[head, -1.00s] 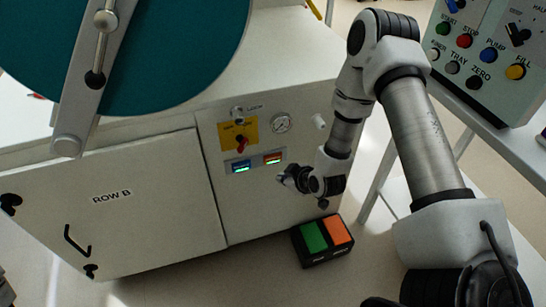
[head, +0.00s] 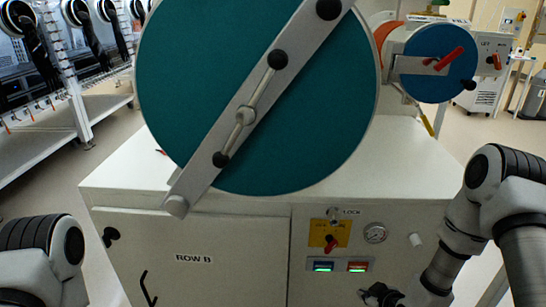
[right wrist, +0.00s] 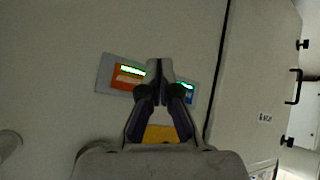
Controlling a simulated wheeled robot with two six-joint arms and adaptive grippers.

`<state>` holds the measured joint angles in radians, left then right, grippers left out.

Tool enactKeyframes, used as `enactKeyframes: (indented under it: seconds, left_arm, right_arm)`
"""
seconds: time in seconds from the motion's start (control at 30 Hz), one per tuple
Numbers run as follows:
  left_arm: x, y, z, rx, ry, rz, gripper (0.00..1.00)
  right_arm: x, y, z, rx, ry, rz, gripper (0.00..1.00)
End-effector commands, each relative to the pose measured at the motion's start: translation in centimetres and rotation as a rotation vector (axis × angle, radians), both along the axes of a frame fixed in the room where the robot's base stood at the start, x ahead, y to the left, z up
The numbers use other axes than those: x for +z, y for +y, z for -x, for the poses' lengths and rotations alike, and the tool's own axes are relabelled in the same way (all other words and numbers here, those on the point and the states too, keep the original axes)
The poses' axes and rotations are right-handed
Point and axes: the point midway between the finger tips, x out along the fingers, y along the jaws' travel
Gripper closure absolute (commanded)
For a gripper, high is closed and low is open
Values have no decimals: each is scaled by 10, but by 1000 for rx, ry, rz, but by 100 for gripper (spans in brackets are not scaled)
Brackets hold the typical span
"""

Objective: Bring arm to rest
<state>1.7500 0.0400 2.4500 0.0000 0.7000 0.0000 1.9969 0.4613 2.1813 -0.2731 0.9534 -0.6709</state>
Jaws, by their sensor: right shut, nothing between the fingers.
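My right arm comes in at the right of the head view. Its gripper (head: 380,295) is at the bottom edge, low in front of the white cabinet (head: 240,206), just below and right of the two small displays. In the right wrist view the gripper's fingers (right wrist: 160,72) are together and empty. They point at the panel between the orange display (right wrist: 122,78) and the blue display (right wrist: 187,93). Contact with the panel cannot be told. Of my left arm only a link shows at lower left; its gripper is out of view.
The round teal door (head: 180,80) with its diagonal bar stands above the cabinet. The panel has a yellow plate with a red knob (head: 331,243), a gauge (head: 375,233) and a white knob. A blue round door (head: 432,62) is behind right. Open floor lies at left.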

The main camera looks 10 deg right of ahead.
Motion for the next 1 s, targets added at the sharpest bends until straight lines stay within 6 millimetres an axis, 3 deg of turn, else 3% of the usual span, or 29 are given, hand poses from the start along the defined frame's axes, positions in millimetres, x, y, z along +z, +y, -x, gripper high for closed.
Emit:
enactKeyframes:
  seconds: [0.07, 0.17, 0.3, 0.47, 0.53, 0.6, 0.7, 1.0]
  left_arm:
    - [0, 0, 0, 0, 0, 0, 62]
    - [0, 0, 0, 0, 0, 0, 62]
    - [0, 0, 0, 0, 0, 0, 62]
    - [0, 0, 0, 0, 0, 0, 62]
    - [0, 0, 0, 0, 0, 0, 62]
    - [0, 0, 0, 0, 0, 0, 62]
    - [45, 0, 0, 0, 1, 0, 62]
    - [132, 0, 0, 0, 0, 0, 62]
  right_arm:
    - [-17, 13, 12, 40, 42, 16, 100]
    - [-47, 43, 50, 117, 159, 37, 100]
    - [-83, 76, 129, 107, 402, 12, 100]
    - [-98, 89, 214, -63, 665, -33, 100]
    - [-94, 87, 247, -224, 768, -64, 100]
    - [-92, 82, 262, -412, 821, -115, 100]
    - [-47, 82, 260, -436, 818, -129, 100]
    - [39, 82, 259, -432, 815, -129, 100]
